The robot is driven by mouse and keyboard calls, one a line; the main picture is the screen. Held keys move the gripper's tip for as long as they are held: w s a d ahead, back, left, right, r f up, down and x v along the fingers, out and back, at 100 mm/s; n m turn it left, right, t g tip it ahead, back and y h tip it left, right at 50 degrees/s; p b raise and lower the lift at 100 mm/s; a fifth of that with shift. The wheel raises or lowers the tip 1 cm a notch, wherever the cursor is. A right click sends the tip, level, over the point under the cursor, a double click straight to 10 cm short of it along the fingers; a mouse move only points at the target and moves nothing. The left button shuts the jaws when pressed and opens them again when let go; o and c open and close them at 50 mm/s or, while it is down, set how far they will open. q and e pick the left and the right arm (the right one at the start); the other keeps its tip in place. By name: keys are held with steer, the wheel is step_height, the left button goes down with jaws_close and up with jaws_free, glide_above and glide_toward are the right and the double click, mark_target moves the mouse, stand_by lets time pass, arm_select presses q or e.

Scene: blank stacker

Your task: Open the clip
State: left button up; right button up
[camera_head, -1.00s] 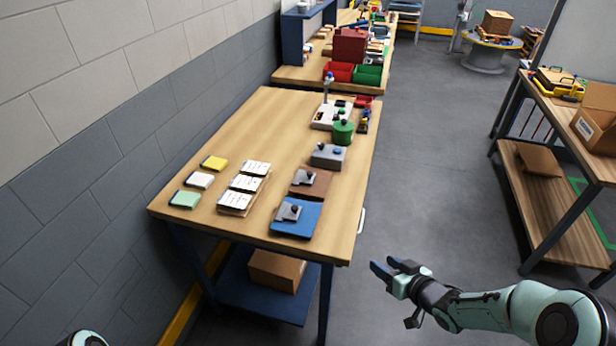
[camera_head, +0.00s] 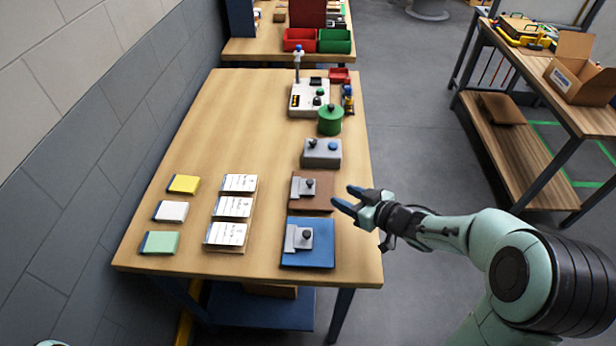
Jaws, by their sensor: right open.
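A blue board (camera_head: 321,259) lies near the table's front right corner with a grey metal clip (camera_head: 299,237) and black knob on it. A brown board (camera_head: 324,200) just behind it bears a similar grey clip (camera_head: 302,187) with a dark knob. Both clips appear to lie flat on their boards; I cannot tell whether either is shut. My right gripper (camera_head: 343,196) is open and empty at the table's right edge. My left gripper is out of view.
A grey block (camera_head: 321,153), a green round container (camera_head: 330,122) and a white device (camera_head: 308,98) stand farther back along the right side. White cards (camera_head: 233,207) and yellow, white and green pads lie left. The table's middle back (camera_head: 240,115) is clear.

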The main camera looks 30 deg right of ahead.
mark_target(310, 182)
steer(key=b+x, duration=0.1)
steer(key=x, duration=0.9)
steer(key=shift+w+a+f+b, duration=0.15)
steer(key=shift+w+f+b, duration=0.05)
steer(key=shift+w+b, duration=0.15)
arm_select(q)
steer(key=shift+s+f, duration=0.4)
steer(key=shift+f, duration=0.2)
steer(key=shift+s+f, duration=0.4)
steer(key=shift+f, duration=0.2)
arm_select(e)
steer(key=shift+x, duration=0.85)
steer(key=shift+r, duration=0.1)
steer(key=shift+c, duration=0.3)
jaws_close()
